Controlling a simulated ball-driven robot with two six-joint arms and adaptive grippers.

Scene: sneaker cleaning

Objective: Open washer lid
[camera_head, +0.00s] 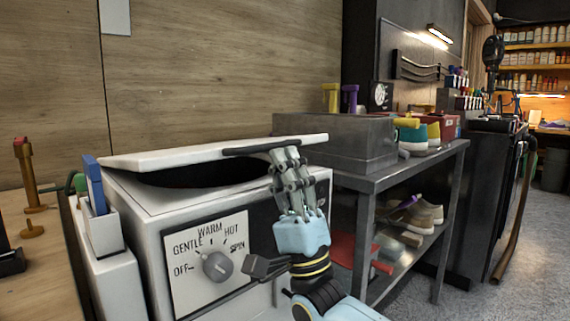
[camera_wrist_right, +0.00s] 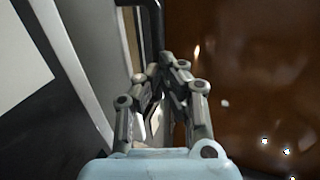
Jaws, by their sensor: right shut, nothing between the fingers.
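The white washer (camera_head: 130,205) stands at the lower left in the head view, with a dial panel (camera_head: 213,265) on its front. Its white lid (camera_head: 190,154) is partly raised and tilted, with a dark opening below. In the right wrist view the fingers (camera_wrist_right: 160,75) come together below a dark bar (camera_wrist_right: 152,25), likely the handle. My left gripper does not show.
A metal table (camera_head: 400,175) stands right of the washer, with a grey box (camera_head: 340,140) on top and shoes (camera_head: 425,213) on its lower shelf. A caddy with a blue item (camera_head: 95,185) sits at the washer's left. The floor at right is clear.

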